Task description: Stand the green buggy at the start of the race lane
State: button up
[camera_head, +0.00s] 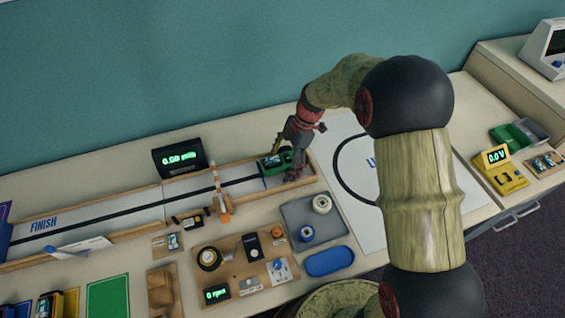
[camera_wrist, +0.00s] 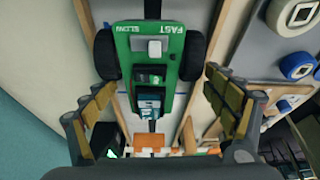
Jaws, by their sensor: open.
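The green buggy (camera_head: 273,162) stands at the right end of the white race lane (camera_head: 136,207), over its black centre line. In the wrist view the buggy (camera_wrist: 153,48) shows from above, with dark wheels on both sides and the words FAST and SLOW on its body. My gripper (camera_head: 287,160) is at the buggy, low over the lane's right end. In the wrist view my gripper (camera_wrist: 157,108) is open, with one yellow-padded finger on each side of the buggy's narrow end. Gaps show between the pads and the body. The lane surface directly under the buggy is hidden.
Wooden rails edge the lane. An orange-striped post (camera_head: 219,190) stands partway along it, and a black timer display (camera_head: 180,156) stands behind it. A grey tray (camera_head: 335,228) with spools and a board of parts (camera_head: 237,262) lie in front. FINISH is at the left.

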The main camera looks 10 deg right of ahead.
jog(key=v, duration=1.2)
jog(key=s+d+m+h, duration=0.2)
jog(key=s+d+m, duration=0.2)
jog(key=s+m, duration=0.75)
jog(key=s+d+r+m+t+h+p, duration=0.2)
jog(key=s+r+m+t, duration=0.4)
jog(key=s+r, duration=1)
jog(key=shift+d+r+m+t+p, duration=0.45)
jog(key=shift+r+m+p, duration=0.1)
jog(key=shift+m, duration=1.3)
